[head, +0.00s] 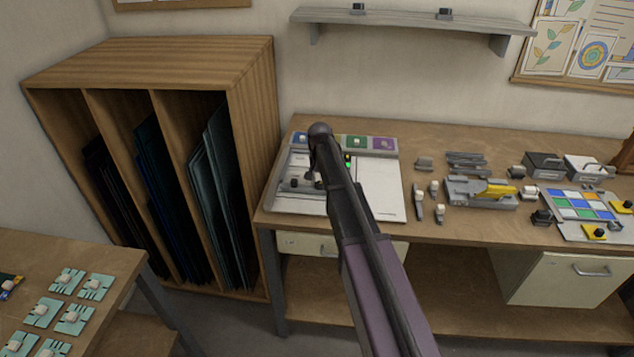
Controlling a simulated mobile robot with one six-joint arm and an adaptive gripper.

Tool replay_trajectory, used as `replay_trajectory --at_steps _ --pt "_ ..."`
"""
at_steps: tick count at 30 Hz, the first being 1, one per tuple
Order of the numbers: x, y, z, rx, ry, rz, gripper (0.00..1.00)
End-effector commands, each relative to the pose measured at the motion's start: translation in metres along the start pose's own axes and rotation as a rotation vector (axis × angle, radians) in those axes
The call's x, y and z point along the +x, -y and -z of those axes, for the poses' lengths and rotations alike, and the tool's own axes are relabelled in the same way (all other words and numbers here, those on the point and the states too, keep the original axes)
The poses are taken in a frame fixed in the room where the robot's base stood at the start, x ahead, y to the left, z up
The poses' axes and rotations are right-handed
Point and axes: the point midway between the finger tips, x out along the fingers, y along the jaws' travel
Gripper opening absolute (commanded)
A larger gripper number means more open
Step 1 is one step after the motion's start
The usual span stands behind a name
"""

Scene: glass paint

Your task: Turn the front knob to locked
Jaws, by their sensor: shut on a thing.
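A white panel (380,200) lies on the left end of the wooden workbench, with a strip of coloured squares along its back edge. Dark fittings (292,184) sit on its left part, and small red and green lights (348,160) show beside my arm. My arm reaches over the panel from the bottom of the head view. My gripper (318,181) is small and dark, low over the left part of the panel. It is shut on the front knob, which is mostly hidden by the gripper and arm. The knob's setting cannot be read.
Several tools and a yellow-and-grey device (482,192) stand on the workbench (440,150) right of the panel. A colour-tile tray (575,204) lies farther right. A wooden rack (250,110) of dark sheets stands left. A second table (115,265) holds teal pieces. A shelf (415,20) hangs above.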

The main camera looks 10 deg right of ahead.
Motion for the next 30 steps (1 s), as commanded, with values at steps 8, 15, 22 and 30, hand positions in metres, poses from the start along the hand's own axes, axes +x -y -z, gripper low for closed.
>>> replay_trajectory --at_steps 8,15,22,30 --pt "0.0000 0.0009 -0.0004 0.260 0.002 0.002 0.00" --pt "0.0000 0.0017 -0.0002 0.451 0.003 0.003 0.00" --pt "-0.0001 0.0025 0.0000 0.560 0.004 0.005 0.00" --pt "-0.0002 0.0034 0.0003 0.602 0.003 0.007 0.00"
